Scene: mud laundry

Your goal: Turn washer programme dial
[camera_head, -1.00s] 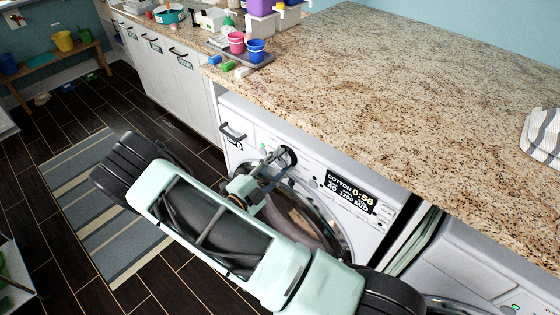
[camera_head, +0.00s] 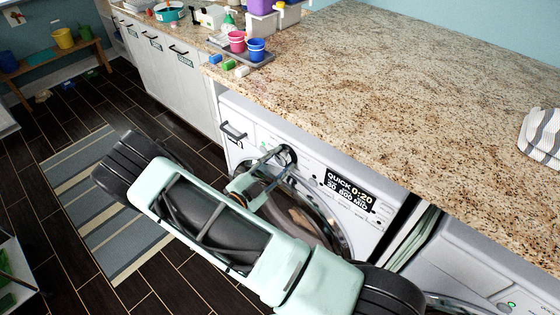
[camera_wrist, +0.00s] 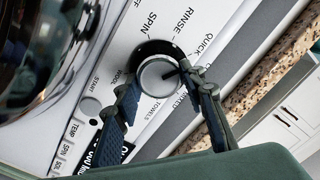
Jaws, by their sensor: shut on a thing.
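The washer (camera_head: 375,232) stands under the granite counter, and its display (camera_head: 350,189) reads QUICK 0:20, with 30, 800 and MID below. Its programme dial (camera_wrist: 157,76) is a round silver knob with a dark rim, among labels such as SPIN, RINSE, QUICK and TOWELS in the wrist view. My gripper (camera_wrist: 165,84) is shut on the dial, one finger on each side. In the head view my gripper (camera_head: 277,161) reaches the dial (camera_head: 289,154) at the panel's left part; the fingers partly hide it there.
The granite counter (camera_head: 400,90) overhangs just above the panel. A second white machine (camera_head: 465,255) stands to the right. A grey tray (camera_head: 250,57) with pink and blue cups sits on the counter's left part. A striped rug (camera_head: 105,200) lies on the dark floor.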

